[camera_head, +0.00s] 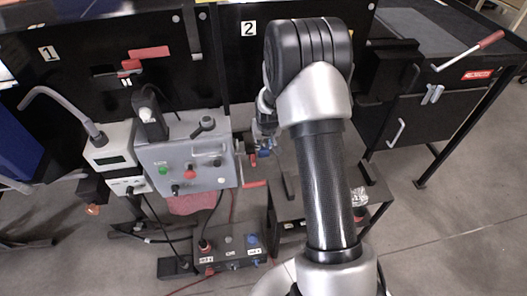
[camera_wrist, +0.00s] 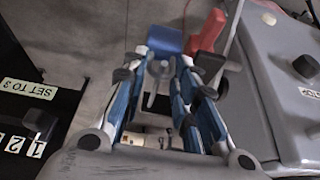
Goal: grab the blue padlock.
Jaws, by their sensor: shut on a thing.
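The blue padlock (camera_wrist: 164,40) is at the fingertips of my gripper (camera_wrist: 163,62) in the wrist view. Its blue body is on the far side and its grey shackle points back between the fingers. My gripper is shut on it, with one finger on each side. In the head view, my gripper (camera_head: 263,138) is beside the right side of the grey control box, partly hidden by my arm. The padlock shows there as a small blue patch (camera_head: 264,153).
A red object (camera_wrist: 208,30) is close to the right of the padlock. The grey control box (camera_head: 158,158) with buttons and a red crank (camera_head: 253,184) stands left of my gripper. A lower button box (camera_head: 228,242) is below. Grey floor (camera_head: 440,215) is open at right.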

